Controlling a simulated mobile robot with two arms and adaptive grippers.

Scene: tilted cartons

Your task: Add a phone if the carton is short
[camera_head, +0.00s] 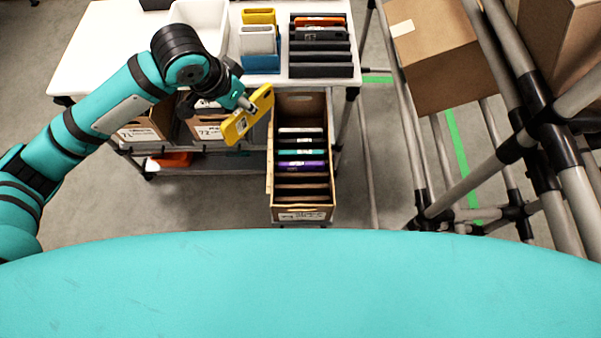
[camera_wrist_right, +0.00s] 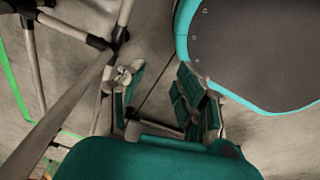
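My left gripper (camera_head: 247,103) is shut on a yellow phone (camera_head: 249,115), held tilted in the air at the upper left of the carton. The open brown carton (camera_head: 302,213) stands in front of the white table in the head view. Inside it is a row of several phones, among them a white, a teal (camera_head: 300,153) and a purple one (camera_head: 301,166). The back part of the carton (camera_head: 299,103) looks empty. My right gripper (camera_wrist_right: 158,88) shows only in the right wrist view, with its fingers apart and nothing between them.
The white table (camera_head: 110,45) bears a black slotted rack (camera_head: 320,71) and yellow, white and blue holders (camera_head: 260,63). Labelled cartons (camera_head: 209,131) stand beneath it. A pipe frame with a brown box (camera_head: 434,52) fills the right side.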

